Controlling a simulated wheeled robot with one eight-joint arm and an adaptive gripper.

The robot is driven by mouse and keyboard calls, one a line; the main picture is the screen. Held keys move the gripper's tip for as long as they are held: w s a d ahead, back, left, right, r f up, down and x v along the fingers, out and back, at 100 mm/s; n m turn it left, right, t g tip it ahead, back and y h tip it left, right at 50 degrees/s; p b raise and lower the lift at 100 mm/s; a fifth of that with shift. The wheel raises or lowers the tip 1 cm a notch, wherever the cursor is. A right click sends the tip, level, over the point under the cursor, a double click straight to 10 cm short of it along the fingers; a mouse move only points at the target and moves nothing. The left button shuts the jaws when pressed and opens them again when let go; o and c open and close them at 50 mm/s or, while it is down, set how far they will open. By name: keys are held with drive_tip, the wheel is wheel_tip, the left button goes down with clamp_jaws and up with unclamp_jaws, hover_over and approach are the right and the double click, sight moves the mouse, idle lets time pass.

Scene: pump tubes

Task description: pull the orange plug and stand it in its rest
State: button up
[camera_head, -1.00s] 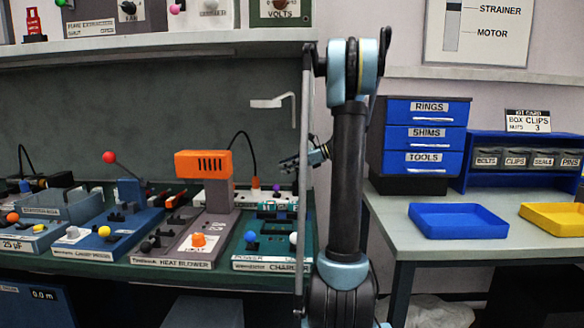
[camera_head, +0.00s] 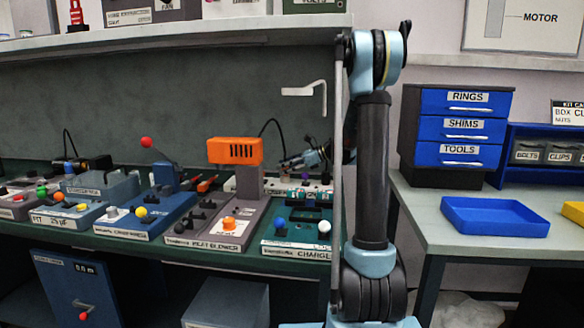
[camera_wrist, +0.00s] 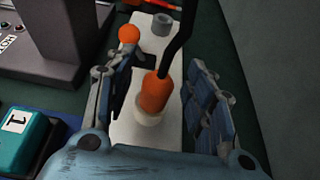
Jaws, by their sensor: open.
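The orange plug (camera_wrist: 155,92) with a black cable stands in a pale round socket (camera_wrist: 149,112) on a white strip in the wrist view. My gripper (camera_wrist: 160,80) is open, one finger on each side of the plug, with visible gaps; I cannot tell how far the fingers reach down beside it. In the head view my gripper (camera_head: 304,160) is small, over the white strip (camera_head: 229,185) at the back of the bench, and the plug cannot be made out. A grey cylinder (camera_wrist: 163,24) stands on the strip beyond the plug; I cannot tell if it is the rest.
An orange ball (camera_wrist: 129,34) stands close beyond the left finger. The orange-headed heat blower (camera_head: 235,151) stands left of my gripper, and the teal charger box (camera_head: 300,225) lies in front. A white hook (camera_head: 306,88) hangs above. The blue tray (camera_head: 494,216) is on the right table.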

drive_tip(key=shift+a+f, duration=0.1)
drive_tip(key=shift+a, duration=0.05)
clamp_jaws()
idle(0.4)
drive_tip(key=shift+r, duration=0.75)
idle(0.6)
drive_tip(key=shift+r, duration=2)
